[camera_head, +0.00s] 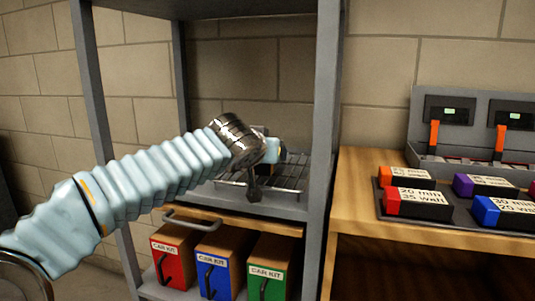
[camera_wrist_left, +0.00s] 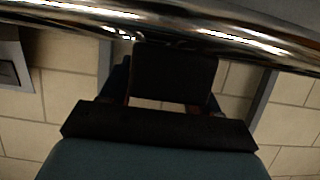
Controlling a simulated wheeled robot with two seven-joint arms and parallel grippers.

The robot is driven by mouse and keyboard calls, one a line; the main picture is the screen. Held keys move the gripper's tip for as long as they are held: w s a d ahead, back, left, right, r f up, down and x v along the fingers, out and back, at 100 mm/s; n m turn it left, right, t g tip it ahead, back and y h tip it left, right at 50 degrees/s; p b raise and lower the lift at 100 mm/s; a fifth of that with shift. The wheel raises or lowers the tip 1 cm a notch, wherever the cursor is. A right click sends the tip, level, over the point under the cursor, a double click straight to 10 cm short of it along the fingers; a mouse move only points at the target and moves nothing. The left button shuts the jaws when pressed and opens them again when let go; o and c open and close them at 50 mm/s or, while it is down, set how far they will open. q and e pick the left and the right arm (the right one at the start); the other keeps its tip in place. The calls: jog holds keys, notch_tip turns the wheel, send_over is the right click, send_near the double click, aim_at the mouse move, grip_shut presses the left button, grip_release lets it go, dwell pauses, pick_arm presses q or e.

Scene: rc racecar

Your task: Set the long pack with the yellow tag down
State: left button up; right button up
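My left arm reaches from the left into the grey metal rack. My left gripper (camera_head: 258,178) is over the wire shelf (camera_head: 288,182), mostly hidden behind its own wrist. In the left wrist view a dark block (camera_wrist_left: 175,72) shows beyond a dark bar; I cannot tell whether it is a pack or part of my gripper. Whether the fingers are open or shut does not show. No yellow tag is visible in either view. My right gripper is not in view.
Several packs with orange, red (camera_head: 415,203), purple and blue (camera_head: 505,212) ends lie on a dark tray on the wooden table (camera_head: 365,222). A grey charger unit (camera_head: 468,135) stands behind. Red, blue and green car kit boxes (camera_head: 218,268) sit below the shelf. Rack posts flank my arm.

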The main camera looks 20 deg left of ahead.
pick_arm(q)
jog(key=shift+o, duration=1.4)
jog(key=shift+r, duration=0.15)
jog(key=v, duration=1.2)
jog(key=shift+b, duration=0.3)
